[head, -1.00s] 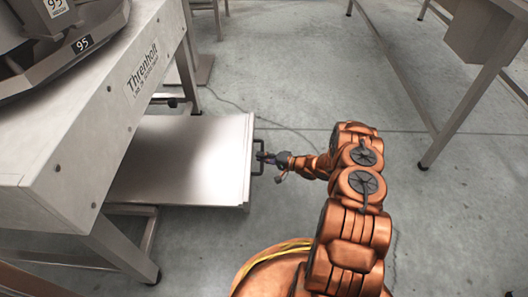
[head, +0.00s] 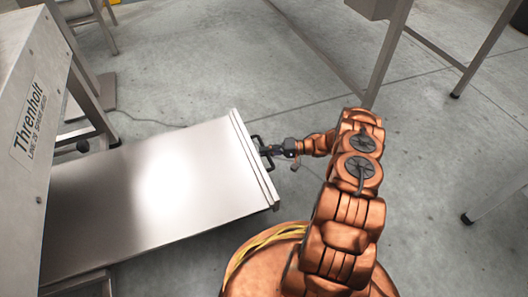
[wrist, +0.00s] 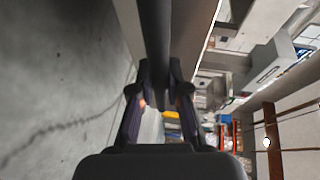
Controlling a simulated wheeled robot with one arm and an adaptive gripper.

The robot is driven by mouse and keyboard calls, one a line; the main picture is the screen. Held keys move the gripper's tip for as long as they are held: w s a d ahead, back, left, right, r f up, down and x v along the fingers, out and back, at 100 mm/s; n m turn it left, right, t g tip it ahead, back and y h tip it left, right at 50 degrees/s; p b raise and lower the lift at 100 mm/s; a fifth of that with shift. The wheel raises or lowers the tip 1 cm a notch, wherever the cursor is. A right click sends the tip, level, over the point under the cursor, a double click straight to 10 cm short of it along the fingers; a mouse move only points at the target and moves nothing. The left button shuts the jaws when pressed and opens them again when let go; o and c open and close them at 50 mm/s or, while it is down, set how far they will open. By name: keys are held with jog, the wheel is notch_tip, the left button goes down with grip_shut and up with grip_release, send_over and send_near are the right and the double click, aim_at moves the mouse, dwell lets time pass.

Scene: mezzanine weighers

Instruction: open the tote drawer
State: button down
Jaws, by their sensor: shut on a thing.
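The tote drawer (head: 160,185) is a flat, bare metal drawer that extends out from under the machine at the left in the head view. Its dark bar handle (head: 258,147) stands off the front edge. My gripper (head: 268,150) is at the handle, its fingers shut on it. In the wrist view the handle (wrist: 154,35) is a dark bar running down between the two fingertips of my gripper (wrist: 160,85). The fingers partly cover the handle in the head view.
The machine housing marked Threnholt (head: 30,115) stands at the left, with metal legs (head: 92,90) beside the drawer. Another metal frame (head: 390,60) stands at the upper right. Grey concrete floor (head: 220,60) lies open beyond the drawer front and around it.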

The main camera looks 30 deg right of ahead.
jog(key=shift+d, duration=0.3)
jog(key=shift+w, duration=0.1)
jog(key=c, duration=1.1)
grip_release()
jog(key=shift+c, duration=0.2)
jog(key=v, duration=1.2)
jog(key=shift+r, duration=0.1)
